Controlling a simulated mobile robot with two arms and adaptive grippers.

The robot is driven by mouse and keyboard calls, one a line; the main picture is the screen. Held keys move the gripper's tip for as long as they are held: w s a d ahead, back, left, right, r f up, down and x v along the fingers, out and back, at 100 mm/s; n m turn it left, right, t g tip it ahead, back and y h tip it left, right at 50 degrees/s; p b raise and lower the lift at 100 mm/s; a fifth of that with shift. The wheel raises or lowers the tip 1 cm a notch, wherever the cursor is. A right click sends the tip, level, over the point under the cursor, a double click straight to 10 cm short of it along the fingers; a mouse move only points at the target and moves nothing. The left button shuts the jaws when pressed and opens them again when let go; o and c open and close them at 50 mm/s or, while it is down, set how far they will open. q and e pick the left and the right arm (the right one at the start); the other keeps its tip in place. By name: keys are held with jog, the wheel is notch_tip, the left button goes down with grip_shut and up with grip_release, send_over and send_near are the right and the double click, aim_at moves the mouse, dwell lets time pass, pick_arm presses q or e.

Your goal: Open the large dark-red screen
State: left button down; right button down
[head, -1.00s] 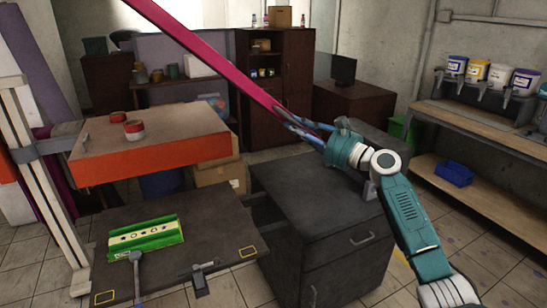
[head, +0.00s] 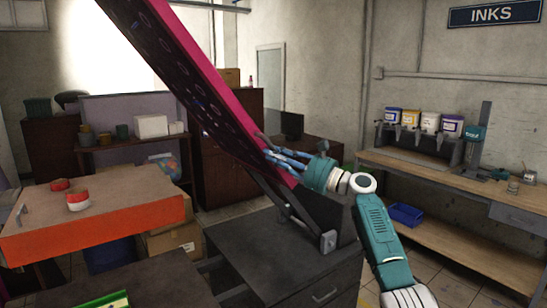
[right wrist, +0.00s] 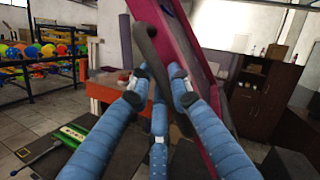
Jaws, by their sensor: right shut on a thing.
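The large dark-red screen (head: 178,62) stands tilted steeply in the head view, its lower end near the dark cabinet and its upper end leaning up to the left. Its dark, patterned underside shows beside the magenta frame edge. My right gripper (head: 278,157) is shut on the screen's side near its lower part. In the right wrist view, my blue fingers (right wrist: 155,85) close around a dark handle-like bar (right wrist: 150,50) beside the magenta frame (right wrist: 190,50). My left gripper is out of view.
A dark cabinet (head: 300,258) stands below the screen, with a metal support strut (head: 287,210). An orange-sided table (head: 130,228) with red-and-white cans (head: 78,200) is at left. A wooden bench (head: 445,185) with ink buckets (head: 430,122) is at right.

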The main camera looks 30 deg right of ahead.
jog(key=c, duration=1.6)
grip_release()
jog(key=shift+f, duration=0.15)
jog(key=shift+o, duration=0.2)
jog(key=shift+s+d+f, duration=0.2)
jog(key=shift+s, duration=0.15)
jog(key=v, duration=1.1)
jog(key=shift+d+r, duration=0.2)
jog(key=shift+s, duration=0.1)
